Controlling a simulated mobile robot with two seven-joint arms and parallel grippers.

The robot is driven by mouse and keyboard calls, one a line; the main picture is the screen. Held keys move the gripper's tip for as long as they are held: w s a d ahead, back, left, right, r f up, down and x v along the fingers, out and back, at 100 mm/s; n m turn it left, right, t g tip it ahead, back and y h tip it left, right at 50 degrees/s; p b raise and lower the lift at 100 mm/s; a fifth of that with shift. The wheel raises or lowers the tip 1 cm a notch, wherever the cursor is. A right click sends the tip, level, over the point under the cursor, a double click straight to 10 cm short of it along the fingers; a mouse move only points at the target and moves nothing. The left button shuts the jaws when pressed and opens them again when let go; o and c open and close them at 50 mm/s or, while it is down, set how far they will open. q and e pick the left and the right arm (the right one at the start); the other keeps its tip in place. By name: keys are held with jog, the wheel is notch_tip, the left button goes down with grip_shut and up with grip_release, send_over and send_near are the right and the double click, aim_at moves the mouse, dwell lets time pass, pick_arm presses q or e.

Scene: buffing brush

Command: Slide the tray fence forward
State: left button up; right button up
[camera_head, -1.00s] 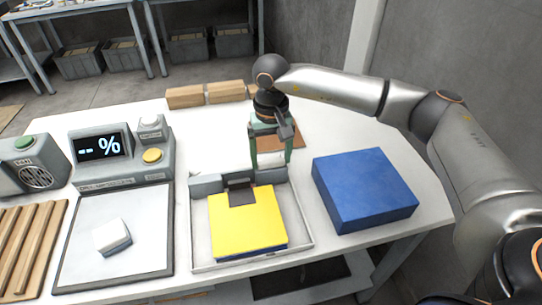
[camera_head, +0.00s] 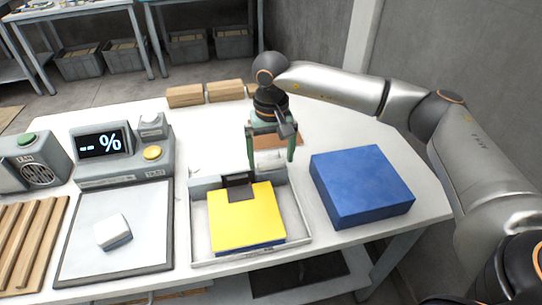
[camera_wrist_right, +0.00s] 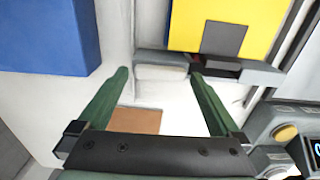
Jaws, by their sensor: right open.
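The shallow grey-white tray (camera_head: 301,217) stands near the table's front edge and holds a yellow-topped pad (camera_head: 245,218) with a blue underside. The grey fence (camera_head: 206,182) runs along the tray's far side, with a dark tab (camera_head: 240,188) reaching over the pad's far edge. My right gripper (camera_head: 271,164) points down just behind the fence's right part, open and empty. In the right wrist view its green fingertips (camera_wrist_right: 159,73) lie on either side of the fence's light end section (camera_wrist_right: 160,73); I cannot tell whether they touch it. My left gripper is not in view.
A large blue block (camera_head: 362,186) stands right of the tray. Left of it are a scale (camera_head: 115,238) with a white block (camera_head: 112,232) and a display console (camera_head: 122,160). Wooden blocks (camera_head: 205,92) line the back.

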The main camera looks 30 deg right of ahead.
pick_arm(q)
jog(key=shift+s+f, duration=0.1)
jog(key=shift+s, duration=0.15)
pick_arm(e)
notch_tip(320, 180, up, 12)
jog(key=shift+f, duration=0.15)
dwell(0.4)
